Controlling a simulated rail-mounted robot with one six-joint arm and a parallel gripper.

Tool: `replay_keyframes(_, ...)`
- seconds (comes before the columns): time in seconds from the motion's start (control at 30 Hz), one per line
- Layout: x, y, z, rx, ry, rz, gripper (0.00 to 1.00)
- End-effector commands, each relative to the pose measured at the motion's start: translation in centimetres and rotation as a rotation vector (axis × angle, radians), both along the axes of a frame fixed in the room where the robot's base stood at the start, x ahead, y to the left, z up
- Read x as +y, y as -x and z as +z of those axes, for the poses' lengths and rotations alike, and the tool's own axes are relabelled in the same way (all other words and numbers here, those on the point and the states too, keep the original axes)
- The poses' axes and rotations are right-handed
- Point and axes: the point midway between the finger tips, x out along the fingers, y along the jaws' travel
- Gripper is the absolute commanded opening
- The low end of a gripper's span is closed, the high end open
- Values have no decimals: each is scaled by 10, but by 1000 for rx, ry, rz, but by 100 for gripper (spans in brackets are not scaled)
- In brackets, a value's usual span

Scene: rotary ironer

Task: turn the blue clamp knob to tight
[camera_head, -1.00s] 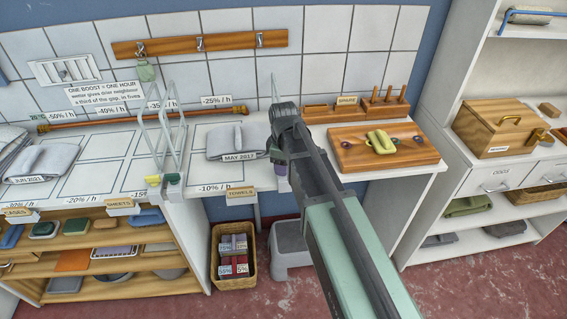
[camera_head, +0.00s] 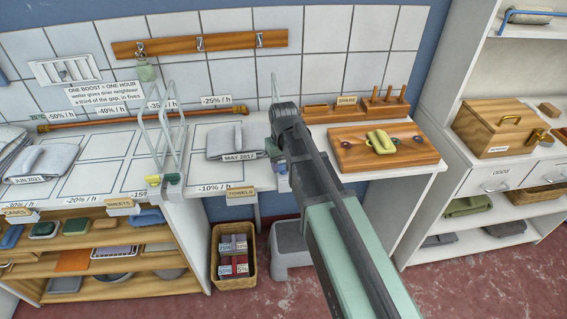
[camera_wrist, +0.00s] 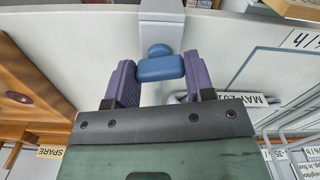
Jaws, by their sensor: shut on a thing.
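The blue clamp knob (camera_wrist: 160,69) shows in the wrist view on a pale bracket at the table's front edge. Its wide blue bar lies between the two purple fingers of my gripper (camera_wrist: 161,80). My gripper is shut on this bar, with one finger at each end. In the head view my gripper (camera_head: 279,158) is at the table's front edge, right of the grey folded cloth (camera_head: 235,139). My wrist hides most of the knob there. No marking for tight is readable.
A basket (camera_head: 249,270) and a grey stool (camera_head: 288,240) stand below.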

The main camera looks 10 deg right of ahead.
Motion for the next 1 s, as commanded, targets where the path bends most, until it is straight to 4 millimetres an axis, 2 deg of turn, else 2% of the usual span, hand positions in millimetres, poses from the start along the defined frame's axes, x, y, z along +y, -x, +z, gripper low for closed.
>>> replay_keyframes(0.4, 0, 0, 0, 0, 0, -217, 25)
replay_keyframes(0.97, 0, 1, 0, 1, 0, -252, 25)
replay_keyframes(1.0, 0, 1, 0, 1, 0, -252, 52)
